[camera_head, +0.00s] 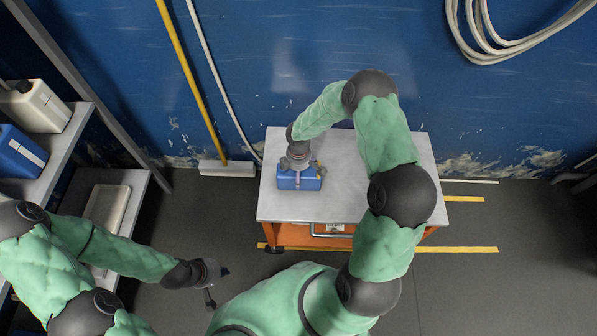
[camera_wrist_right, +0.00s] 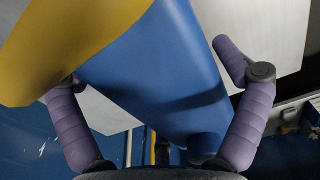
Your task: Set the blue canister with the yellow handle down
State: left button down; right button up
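The blue canister (camera_head: 299,181) is over the grey top of the cart (camera_head: 345,185), toward its left side. Whether its base touches the top is hard to tell. Its blue body (camera_wrist_right: 165,75) and yellow handle (camera_wrist_right: 60,40) fill much of the right wrist view. My right gripper (camera_head: 301,166) is right above the canister with its purple fingers spread wide. In the wrist view the fingers lie either side of the canister; the left fingertip is hidden behind the handle. My left gripper (camera_head: 222,287) is open and empty, low at the left, away from the cart.
A shelf (camera_head: 60,165) at the left holds a white canister (camera_head: 37,106) and another blue container (camera_head: 18,152). A light tray (camera_head: 105,210) lies on a lower surface. A yellow-handled broom (camera_head: 228,168) leans on the blue wall behind the cart. The cart's right side is clear.

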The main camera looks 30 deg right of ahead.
jog(key=shift+r, duration=0.15)
jog(key=shift+r+p, duration=0.3)
notch_tip(320, 180, up, 11)
jog(key=p, duration=0.4)
jog(key=shift+r+p, duration=0.15)
jog(key=shift+p, duration=0.15)
jog(key=s+a+f+m+y, duration=0.2)
jog(key=s+a+f+m, duration=0.3)
jog(key=s+a+m, duration=0.2)
jog(key=s+a+f+m+y, duration=0.2)
jog(key=s+a+f+m, duration=0.3)
jog(key=s+a, duration=0.6)
jog(key=shift+s+a+m, duration=0.2)
jog(key=shift+s+m, duration=0.05)
jog(key=shift+m, duration=0.75)
